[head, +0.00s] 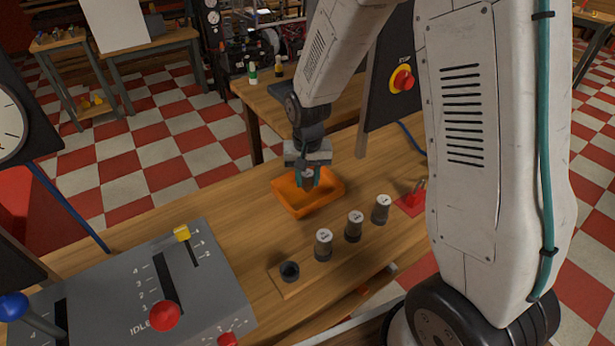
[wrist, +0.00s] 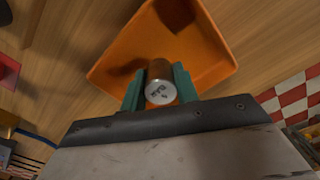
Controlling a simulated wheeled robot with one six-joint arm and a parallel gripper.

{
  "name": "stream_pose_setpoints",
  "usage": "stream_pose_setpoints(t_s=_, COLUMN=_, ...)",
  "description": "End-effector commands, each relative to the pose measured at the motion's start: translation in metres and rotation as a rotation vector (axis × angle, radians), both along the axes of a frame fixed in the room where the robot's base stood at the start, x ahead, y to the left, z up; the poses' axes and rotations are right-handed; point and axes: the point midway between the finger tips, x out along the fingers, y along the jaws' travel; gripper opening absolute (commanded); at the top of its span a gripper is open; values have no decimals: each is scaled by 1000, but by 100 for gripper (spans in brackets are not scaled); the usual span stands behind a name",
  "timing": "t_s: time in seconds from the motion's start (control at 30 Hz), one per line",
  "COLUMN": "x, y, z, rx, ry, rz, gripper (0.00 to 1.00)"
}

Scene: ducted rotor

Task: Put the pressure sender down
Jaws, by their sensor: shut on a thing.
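My gripper (head: 308,180) points down over the orange tray (head: 286,200) on the wooden bench. Its teal fingers are shut on a metal cylinder with a pale labelled cap, the pressure sender (head: 308,174). In the wrist view the sender (wrist: 160,84) sits between the two fingers (wrist: 160,90), its cap facing the camera, with the orange tray (wrist: 120,70) around and beyond it. A dark patch like a shadow shows on the tray floor. I cannot tell whether the sender's lower end touches the tray.
A wooden rack (head: 290,287) in front holds three similar capped cylinders (head: 353,226) and a dark empty socket (head: 289,271). A grey lever console (head: 150,290) stands at the left. A red switch (head: 415,196) and a stop-button panel (head: 390,85) are at the right.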

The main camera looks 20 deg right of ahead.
Motion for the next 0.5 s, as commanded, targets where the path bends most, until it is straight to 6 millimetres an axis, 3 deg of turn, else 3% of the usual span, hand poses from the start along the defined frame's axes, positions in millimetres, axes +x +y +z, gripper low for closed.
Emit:
stream_pose_setpoints(t_s=0.17, x=0, y=0, z=-2, rx=0, ry=1, rz=0, gripper=8)
stream_pose_setpoints(t_s=0.2, x=0, y=0, z=-2, rx=0, ry=1, rz=0, gripper=33)
stream_pose_setpoints(t_s=0.27, x=0, y=0, z=-2, rx=0, ry=1, rz=0, gripper=50)
stream_pose_setpoints(t_s=0.5, x=0, y=0, z=-2, rx=0, ry=1, rz=0, gripper=52)
